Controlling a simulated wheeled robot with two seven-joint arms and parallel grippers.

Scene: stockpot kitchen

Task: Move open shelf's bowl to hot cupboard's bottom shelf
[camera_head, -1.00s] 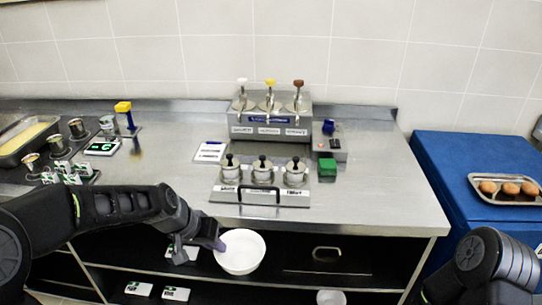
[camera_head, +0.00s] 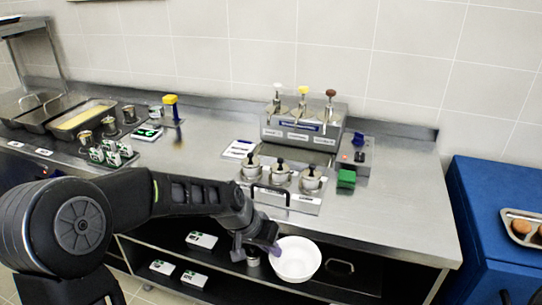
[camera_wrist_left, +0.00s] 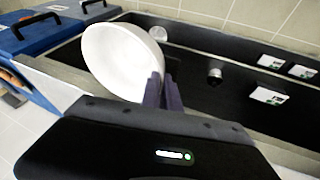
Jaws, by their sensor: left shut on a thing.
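A white bowl (camera_head: 295,260) is held in front of the open shelf (camera_head: 340,272) under the steel counter. My left gripper (camera_head: 272,248) is shut on the bowl's left rim. In the left wrist view the bowl (camera_wrist_left: 118,62) hangs tilted from the purple fingertips (camera_wrist_left: 163,90) of my left gripper, its inside showing. The hot cupboard is not clearly identifiable in these frames. My right gripper is not in view.
The steel counter (camera_head: 390,215) carries a dispenser stand (camera_head: 303,125), a three-pot holder (camera_head: 280,185) and a green block (camera_head: 346,179). A blue cabinet (camera_head: 495,200) with a tray of eggs (camera_head: 522,228) stands at right. Label cards (camera_head: 201,240) lie on the shelf.

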